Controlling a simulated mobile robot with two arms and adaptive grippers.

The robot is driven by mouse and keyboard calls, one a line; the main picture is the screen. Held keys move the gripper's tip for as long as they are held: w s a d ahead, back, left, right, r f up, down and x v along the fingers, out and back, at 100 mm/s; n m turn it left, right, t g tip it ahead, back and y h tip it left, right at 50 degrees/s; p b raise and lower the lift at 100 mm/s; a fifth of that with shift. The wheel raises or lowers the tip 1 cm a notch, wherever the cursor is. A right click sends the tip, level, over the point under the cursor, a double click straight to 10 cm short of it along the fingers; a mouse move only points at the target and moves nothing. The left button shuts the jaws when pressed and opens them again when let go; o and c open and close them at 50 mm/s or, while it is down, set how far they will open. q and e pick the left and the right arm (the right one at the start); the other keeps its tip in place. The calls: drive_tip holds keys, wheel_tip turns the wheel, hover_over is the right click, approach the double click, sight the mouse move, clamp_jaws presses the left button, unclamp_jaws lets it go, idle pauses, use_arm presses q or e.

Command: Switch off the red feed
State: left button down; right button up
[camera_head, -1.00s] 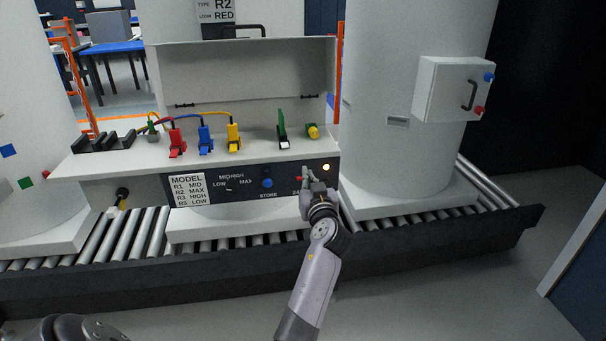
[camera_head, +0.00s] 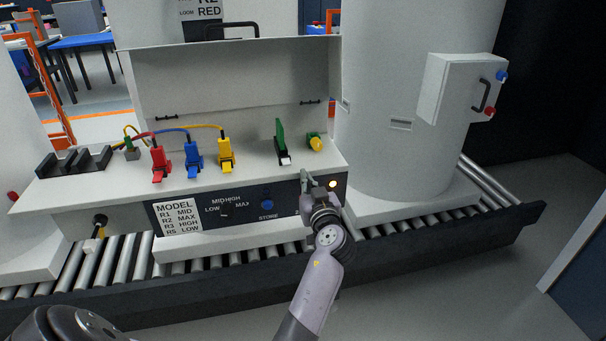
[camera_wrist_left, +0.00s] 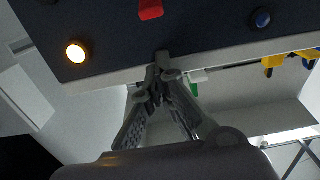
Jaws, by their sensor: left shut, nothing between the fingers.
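My left gripper (camera_head: 307,180) is shut and empty in front of the right part of the dark control panel (camera_head: 240,214), just left of a lit yellow lamp (camera_head: 333,184). In the left wrist view its closed fingertips (camera_wrist_left: 162,60) are near the panel's edge, and a red control (camera_wrist_left: 150,9) sticks out of the panel a little beyond them. The fingertips look apart from it, but the depth is hard to judge. In the head view the gripper hides this control. A red plug or clamp (camera_head: 159,163) stands on the white shelf beside a blue one (camera_head: 194,161) and a yellow one (camera_head: 225,155).
A blue knob (camera_head: 266,205) sits left of the gripper on the panel. A roller conveyor (camera_head: 120,258) runs below. A white box (camera_head: 455,88) hangs on the right tank.

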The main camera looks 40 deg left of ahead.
use_arm(q)
drive_tip(key=f, duration=0.1)
drive_tip(key=s+d+f, duration=0.1)
drive_tip(key=f, duration=0.1)
drive_tip(key=shift+b, duration=0.35)
use_arm(e)
drive_tip(key=shift+s+d+f, duration=0.15)
drive_tip(key=shift+s+f, duration=0.55)
drive_tip(key=shift+f, duration=0.1)
use_arm(q)
drive_tip(key=shift+s+d+r, duration=0.1)
use_arm(e)
drive_tip(key=shift+w, duration=0.15)
drive_tip(key=shift+f, duration=0.1)
use_arm(q)
drive_tip(key=shift+f+b, duration=0.25)
drive_tip(key=shift+b, duration=0.95)
use_arm(e)
drive_tip(key=shift+w+d+f, duration=0.15)
drive_tip(key=shift+d+f, duration=0.65)
drive_tip(key=shift+f, duration=0.25)
drive_tip(key=shift+f, duration=0.1)
